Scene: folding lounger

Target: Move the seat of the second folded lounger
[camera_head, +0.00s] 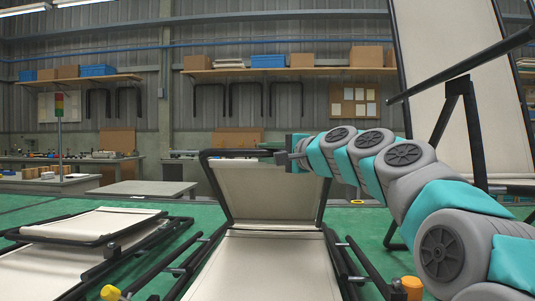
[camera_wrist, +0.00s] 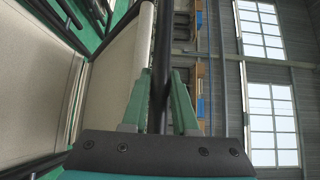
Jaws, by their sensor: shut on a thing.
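A lounger with a cream fabric panel and black tube frame stands in the middle of the head view. Its hinged panel (camera_head: 265,190) is tilted up from the flat cream part (camera_head: 262,262) nearer me. My gripper (camera_head: 283,158) is at the upper right corner of this raised panel. In the wrist view, the green fingers of my gripper (camera_wrist: 161,100) are shut on a black frame tube (camera_wrist: 164,45) that runs between them. Cream fabric (camera_wrist: 118,75) lies left of the tube. Another lounger (camera_head: 95,224) lies folded flat at the left.
A large cream panel in a black frame (camera_head: 465,85) stands steeply raised at the right, behind my arm. A grey table (camera_head: 145,188) stands behind the loungers. Shelves with boxes (camera_head: 290,73) line the back wall. Green floor (camera_head: 185,208) shows between the loungers.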

